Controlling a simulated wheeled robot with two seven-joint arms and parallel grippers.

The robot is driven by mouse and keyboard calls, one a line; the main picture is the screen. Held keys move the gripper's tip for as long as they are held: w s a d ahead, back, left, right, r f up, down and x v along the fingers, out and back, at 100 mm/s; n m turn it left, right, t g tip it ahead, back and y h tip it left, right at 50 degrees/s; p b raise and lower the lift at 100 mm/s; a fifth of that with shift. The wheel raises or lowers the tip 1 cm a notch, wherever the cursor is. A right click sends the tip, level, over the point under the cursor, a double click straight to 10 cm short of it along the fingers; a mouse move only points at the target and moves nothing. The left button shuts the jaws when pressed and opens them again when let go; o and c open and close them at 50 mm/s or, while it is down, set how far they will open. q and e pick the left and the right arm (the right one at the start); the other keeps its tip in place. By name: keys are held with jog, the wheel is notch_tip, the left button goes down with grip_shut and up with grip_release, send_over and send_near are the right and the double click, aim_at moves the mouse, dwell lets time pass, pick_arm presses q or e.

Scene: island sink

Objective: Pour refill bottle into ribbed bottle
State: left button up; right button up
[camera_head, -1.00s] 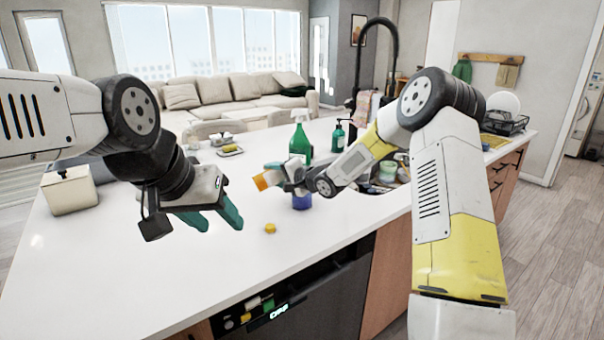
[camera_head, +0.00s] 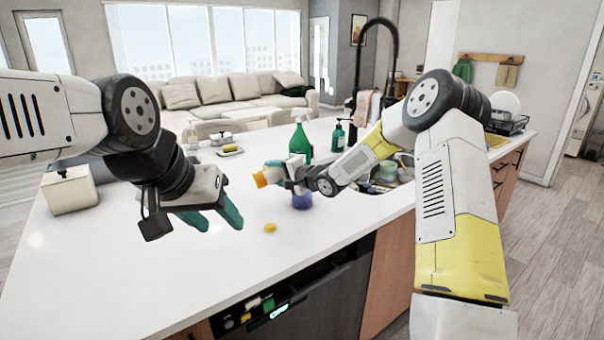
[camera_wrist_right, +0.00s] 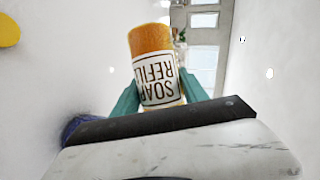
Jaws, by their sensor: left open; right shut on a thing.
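The refill bottle, white with an orange end, is held in my right gripper (camera_head: 284,176). Its orange end (camera_head: 260,179) points left, and the bottle lies nearly on its side above the counter. In the right wrist view the refill bottle (camera_wrist_right: 156,75) shows its "SOAP REFILL" label between the two teal fingers. A blue bottle (camera_head: 302,201), likely the ribbed bottle, stands on the counter below my right gripper, its top hidden. A blue textured part (camera_wrist_right: 82,128) shows at lower left in the wrist view. My left gripper (camera_head: 217,217) is open and empty over the counter.
A yellow cap (camera_head: 270,228) lies on the white counter (camera_head: 170,270). A green spray bottle (camera_head: 300,138) and a teal pump bottle (camera_head: 338,137) stand behind my right gripper. A beige box (camera_head: 69,190) sits at left.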

jog(key=shift+r+m+y, duration=0.3)
jog(key=shift+r+m, duration=0.1)
jog(key=shift+r, duration=0.1)
dwell(2.4)
